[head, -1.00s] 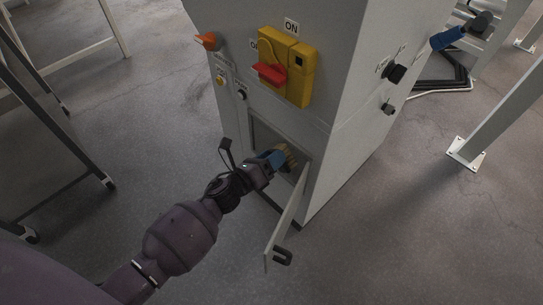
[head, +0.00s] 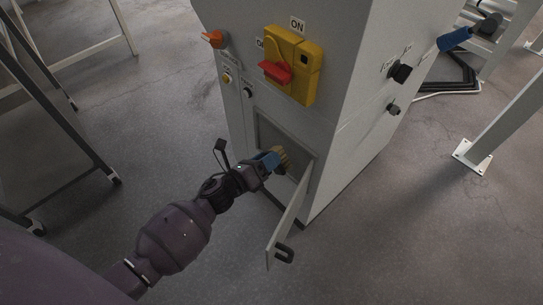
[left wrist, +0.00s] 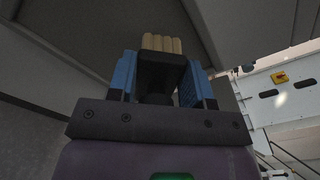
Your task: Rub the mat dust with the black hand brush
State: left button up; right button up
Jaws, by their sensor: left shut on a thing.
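My left gripper (head: 270,160) has blue fingers and is shut on the black hand brush, at the open hatch low on a grey cabinet. In the left wrist view the brush's black body (left wrist: 160,72) sits between the blue fingers, with its tan bristles (left wrist: 162,43) pointing away from me. The bristles also show in the head view (head: 285,161), in front of the hatch opening. I cannot tell whether they touch anything. No mat or dust can be made out. My right gripper is not in view.
The grey cabinet (head: 345,130) carries a yellow switch box with a red handle (head: 277,72). Its hatch door (head: 287,222) hangs open just right of my gripper, with a black handle. A dark-framed wheeled stand (head: 70,130) is at left. Floor between is clear.

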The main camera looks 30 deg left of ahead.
pick_arm(q)
jog(key=shift+v, duration=2.05)
jog(key=v, duration=0.3)
jog(key=shift+d, duration=0.1)
jog(key=x, duration=0.7)
jog(key=shift+w, duration=0.35)
jog(key=shift+x, duration=0.95)
dwell(0.5)
jog(key=shift+d+r, duration=0.1)
jog(key=shift+d, duration=0.05)
